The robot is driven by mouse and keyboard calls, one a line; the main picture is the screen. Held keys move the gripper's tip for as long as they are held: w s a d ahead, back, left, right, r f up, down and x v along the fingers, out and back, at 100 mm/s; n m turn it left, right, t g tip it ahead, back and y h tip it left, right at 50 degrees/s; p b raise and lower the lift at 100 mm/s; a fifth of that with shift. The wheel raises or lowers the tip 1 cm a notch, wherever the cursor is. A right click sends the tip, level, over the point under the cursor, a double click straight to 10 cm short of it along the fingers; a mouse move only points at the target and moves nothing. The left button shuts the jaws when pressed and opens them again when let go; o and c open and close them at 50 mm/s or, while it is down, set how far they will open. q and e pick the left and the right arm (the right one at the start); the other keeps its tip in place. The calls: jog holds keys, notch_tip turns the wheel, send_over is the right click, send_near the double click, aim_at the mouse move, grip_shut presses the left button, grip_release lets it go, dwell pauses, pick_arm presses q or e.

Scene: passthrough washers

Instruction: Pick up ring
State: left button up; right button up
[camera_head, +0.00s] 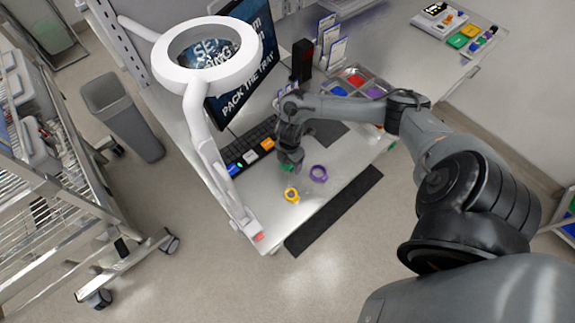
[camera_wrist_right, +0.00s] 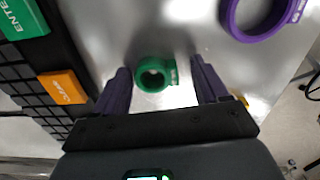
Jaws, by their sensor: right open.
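A green ring (camera_wrist_right: 155,73) lies on the table in the right wrist view, between the two fingers of my right gripper (camera_wrist_right: 163,78). The fingers are spread apart, with a gap on each side of the ring. In the head view my right gripper (camera_head: 289,164) points down at the table, and only a bit of green shows by it. A purple ring (camera_head: 318,173) lies just right of the gripper; it also shows at the top right of the wrist view (camera_wrist_right: 232,22). A yellow ring (camera_head: 291,195) lies nearer the table's front edge. My left gripper is not in view.
A black keyboard (camera_head: 249,144) with coloured keys lies left of the gripper, below a monitor (camera_head: 246,85). A white ring lamp (camera_head: 166,48) stands at the table's left. A tray with coloured compartments (camera_head: 354,81) is further back. A black mat (camera_head: 335,212) lies along the front.

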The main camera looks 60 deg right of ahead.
jog(key=c, duration=0.9)
jog(key=shift+r, duration=0.1)
